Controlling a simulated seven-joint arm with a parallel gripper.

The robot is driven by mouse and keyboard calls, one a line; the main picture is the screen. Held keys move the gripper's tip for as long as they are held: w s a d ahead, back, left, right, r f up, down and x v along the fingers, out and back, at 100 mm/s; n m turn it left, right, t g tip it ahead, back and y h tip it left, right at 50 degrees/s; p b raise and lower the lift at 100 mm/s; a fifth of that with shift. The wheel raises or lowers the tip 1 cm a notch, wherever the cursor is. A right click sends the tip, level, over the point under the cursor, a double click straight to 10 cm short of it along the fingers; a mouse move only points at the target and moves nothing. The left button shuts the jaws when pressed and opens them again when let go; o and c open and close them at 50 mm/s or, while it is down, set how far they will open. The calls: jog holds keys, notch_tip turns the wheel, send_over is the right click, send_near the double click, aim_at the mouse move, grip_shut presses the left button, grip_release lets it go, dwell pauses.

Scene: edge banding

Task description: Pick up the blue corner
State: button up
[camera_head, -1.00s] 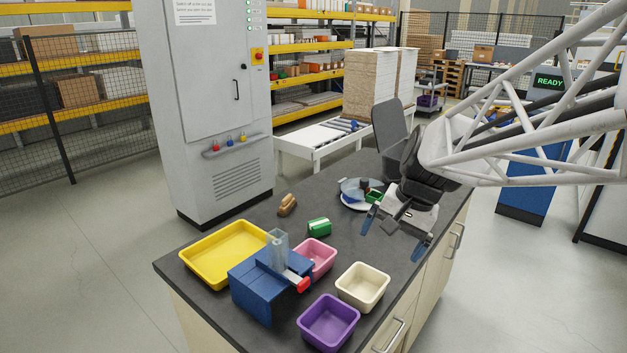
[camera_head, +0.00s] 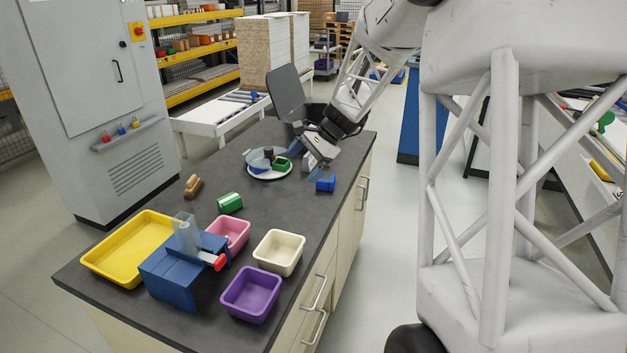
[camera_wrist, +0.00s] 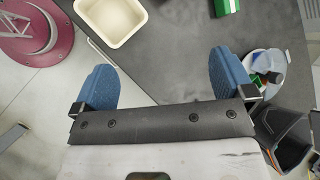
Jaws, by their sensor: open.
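The white plate (camera_head: 269,175) with green and dark pieces lies left of my gripper. A green block (camera_head: 230,202), cream bin (camera_head: 279,253), purple bin (camera_head: 251,294), pink bin (camera_head: 230,234), yellow tray (camera_head: 128,249) and blue fixture (camera_head: 172,277) stand nearer. Bare bench lies between plate and cream bin.

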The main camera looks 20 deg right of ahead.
jog(key=w+d+f+m+t+y, duration=0.2)
jog(key=w+d+f+m, duration=0.4)
jog(key=w+d+f, duration=0.55)
jog(key=m+t+y, duration=0.1)
jog(key=m+t, duration=0.3)
jog(key=m, duration=0.1)
send_near(332, 178)
jog(key=shift+w+a+f, duration=0.65)
jog(key=shift+w+f, duration=0.05)
jog(key=shift+f, duration=0.05)
jog(key=shift+x, duration=1.35)
jog(key=shift+x, duration=2.6)
